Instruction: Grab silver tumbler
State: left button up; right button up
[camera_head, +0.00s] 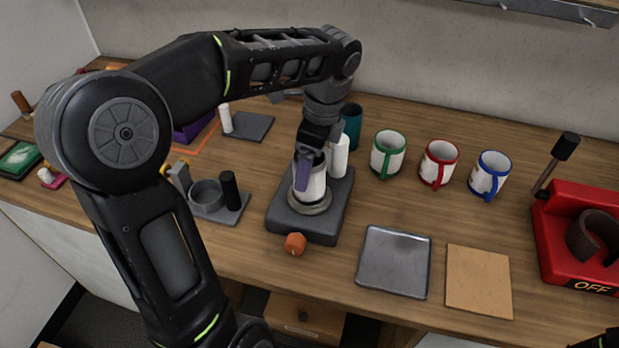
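A silver-white tumbler (316,188) stands upright on a round plate of a dark grey base (292,229) in the middle of the table. My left gripper (312,160) reaches down over it from above. One purple-grey finger lies in front of the tumbler's near side. The other finger is mostly hidden behind the gripper body, so I cannot tell whether the fingers touch the tumbler. The tumbler's rim is partly covered by the gripper. My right gripper is out of view; only a dark bit of my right arm shows at the bottom right corner.
A white cylinder (339,157) and a teal cup (351,126) stand close behind. Mugs with green (386,154), red (438,164) and blue (489,175) trim stand to the right. An orange knob (295,243) is on the base's front.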

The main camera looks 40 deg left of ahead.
pick_arm(q)
jog(key=shift+s+a+f, duration=0.1)
jog(key=shift+a+f, duration=0.05)
jog(key=shift+f, duration=0.55)
jog(key=shift+a+f, duration=0.1)
jog(key=shift+f, duration=0.6)
jog(key=c, duration=1.6)
jog(key=shift+r, duration=0.1)
jog(key=shift+c, duration=0.2)
notch_tip(320, 180, up, 10)
jog(key=p, duration=0.3)
jog(key=shift+p, duration=0.35)
